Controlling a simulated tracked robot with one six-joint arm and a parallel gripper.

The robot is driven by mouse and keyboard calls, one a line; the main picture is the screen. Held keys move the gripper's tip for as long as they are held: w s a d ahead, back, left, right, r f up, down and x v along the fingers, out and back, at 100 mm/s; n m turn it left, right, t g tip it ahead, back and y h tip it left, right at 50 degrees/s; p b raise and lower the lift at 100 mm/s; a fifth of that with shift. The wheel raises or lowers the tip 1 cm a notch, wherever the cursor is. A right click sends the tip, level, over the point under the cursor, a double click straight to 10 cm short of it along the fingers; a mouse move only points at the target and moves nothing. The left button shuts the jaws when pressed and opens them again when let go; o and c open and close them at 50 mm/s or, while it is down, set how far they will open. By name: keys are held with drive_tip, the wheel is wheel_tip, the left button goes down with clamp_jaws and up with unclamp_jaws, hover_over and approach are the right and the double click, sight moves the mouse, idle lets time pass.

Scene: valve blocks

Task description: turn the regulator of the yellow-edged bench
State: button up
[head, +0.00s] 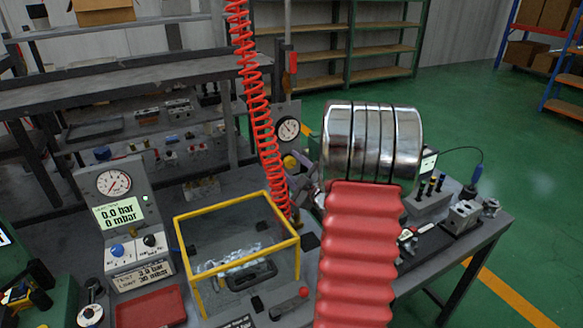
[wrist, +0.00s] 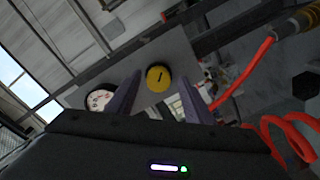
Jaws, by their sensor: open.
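The regulator is a round yellow knob (wrist: 158,77) with a dark slot mark on its face, on a grey panel beside a white dial gauge (wrist: 100,97). In the head view the knob (head: 290,162) sits below the gauge (head: 288,130), behind a yellow-edged clear tank (head: 181,218). My gripper (wrist: 160,80) is open. In the wrist view its two fingers stand either side of the knob; I cannot tell whether they touch it or how far off it is. In the head view my gripper (head: 306,186) is partly hidden by my red-sleeved arm.
A coiled red hose (head: 262,110) hangs close to the left of the panel and also shows in the wrist view (wrist: 290,140). A test unit (head: 122,215) reading 0.0 bar stands left. A red tray (head: 150,307) lies in front. Fittings (head: 464,214) stand right.

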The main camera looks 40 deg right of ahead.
drive_tip(key=shift+s, duration=0.1)
drive_tip(key=shift+s+a, duration=0.1)
drive_tip(key=shift+s, duration=0.4)
drive_tip(key=v, duration=1.2)
drive_tip(key=shift+s+a, duration=0.2)
drive_tip(key=shift+s, duration=0.05)
drive_tip(key=shift+w, duration=0.1)
